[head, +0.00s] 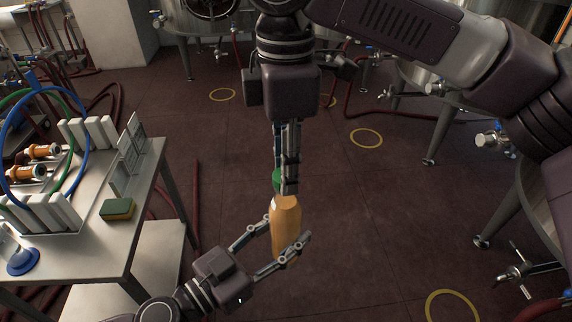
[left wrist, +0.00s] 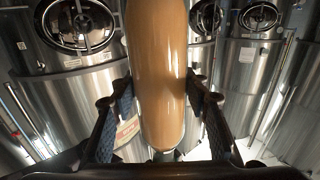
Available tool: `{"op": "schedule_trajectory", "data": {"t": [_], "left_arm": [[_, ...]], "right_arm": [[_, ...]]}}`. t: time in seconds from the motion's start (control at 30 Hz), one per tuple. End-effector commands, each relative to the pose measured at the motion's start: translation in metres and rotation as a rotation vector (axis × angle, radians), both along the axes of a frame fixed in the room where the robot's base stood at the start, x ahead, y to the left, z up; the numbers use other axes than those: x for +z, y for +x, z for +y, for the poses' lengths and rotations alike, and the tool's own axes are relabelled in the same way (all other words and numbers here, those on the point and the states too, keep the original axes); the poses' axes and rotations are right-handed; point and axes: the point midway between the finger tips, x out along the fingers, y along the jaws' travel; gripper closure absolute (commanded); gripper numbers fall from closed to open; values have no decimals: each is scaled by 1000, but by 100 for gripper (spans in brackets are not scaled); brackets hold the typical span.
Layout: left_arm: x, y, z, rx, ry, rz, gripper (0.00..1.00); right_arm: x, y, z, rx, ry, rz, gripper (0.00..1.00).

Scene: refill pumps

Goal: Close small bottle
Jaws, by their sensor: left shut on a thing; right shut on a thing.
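The small bottle (head: 286,226) is orange-brown and hangs upright in the air in front of me. My left gripper (head: 271,252) is shut on its lower body. The bottle (left wrist: 157,80) fills the middle of the left wrist view, between the two fingers of my left gripper (left wrist: 160,98). A green cap (head: 277,180) is at the bottle's top. My right gripper (head: 287,180) comes down from above and is shut on the cap. Its fingers partly hide the cap and the bottle's neck, so I cannot tell whether cap and neck touch.
A steel table (head: 100,240) stands at the left with white racks, a green and yellow sponge (head: 118,209), orange pump parts (head: 40,152) and blue and green hoops. Steel tanks stand around the back and right, with red hoses on the floor. The space around the bottle is clear.

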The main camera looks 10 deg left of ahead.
Motion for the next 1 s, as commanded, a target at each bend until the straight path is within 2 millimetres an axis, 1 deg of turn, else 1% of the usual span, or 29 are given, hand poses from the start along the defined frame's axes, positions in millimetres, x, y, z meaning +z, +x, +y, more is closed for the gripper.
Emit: {"op": "schedule_trajectory", "data": {"t": [0.03,0.8,0.93,1.0], "left_arm": [[3,-1,-1,-4,-1,-7,100],[3,-2,-2,-8,1,-9,100],[3,-2,-3,-9,2,-10,100],[4,-2,-3,-9,2,-11,100]], "right_arm": [[0,-1,2,-79,5,1,100],[-1,0,3,-1482,4,-2,100],[-1,0,2,-1657,4,-4,100],[0,1,2,-1647,5,-4,100]]}}
